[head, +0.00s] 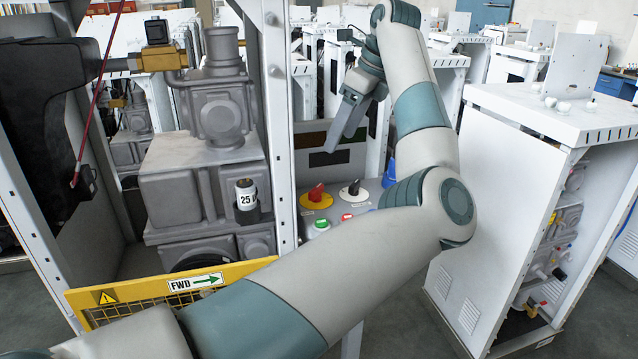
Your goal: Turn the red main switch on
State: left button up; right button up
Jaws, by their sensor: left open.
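The red main switch (316,192) is a red rotary knob on a round yellow plate. It sits on the grey control panel (345,207) in the middle of the head view. My left gripper (339,139) hangs above and slightly right of the switch, apart from it, with its fingers pointing down. It is open and empty. My left arm crosses in front and hides the panel's right part. My right gripper is not in view.
A black rotary switch (354,188) sits right of the red one. A green button (321,225) and a red button (347,217) are below. A white frame post (278,120) stands close left; a white cabinet (500,190) stands right.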

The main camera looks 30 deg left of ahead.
pick_arm(q)
jog(key=p, duration=0.1)
send_near(317, 188)
jog(key=f, duration=0.1)
jog(key=x, duration=0.1)
jog(key=p+x, duration=0.1)
jog(key=x, duration=0.1)
jog(key=shift+a, duration=0.3)
jog(key=x, duration=0.3)
jog(key=shift+a+f+p, duration=0.15)
jog(key=shift+f+p, duration=0.2)
jog(key=shift+p, duration=0.05)
jog(key=shift+a+f, duration=0.1)
jog(key=shift+f, duration=0.15)
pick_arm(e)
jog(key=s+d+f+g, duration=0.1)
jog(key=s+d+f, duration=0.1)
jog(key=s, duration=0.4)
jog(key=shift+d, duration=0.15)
pick_arm(q)
jog(key=shift+c, duration=0.5)
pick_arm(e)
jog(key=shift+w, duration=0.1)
pick_arm(q)
jog(key=c, duration=0.9)
jog(key=shift+c, duration=0.2)
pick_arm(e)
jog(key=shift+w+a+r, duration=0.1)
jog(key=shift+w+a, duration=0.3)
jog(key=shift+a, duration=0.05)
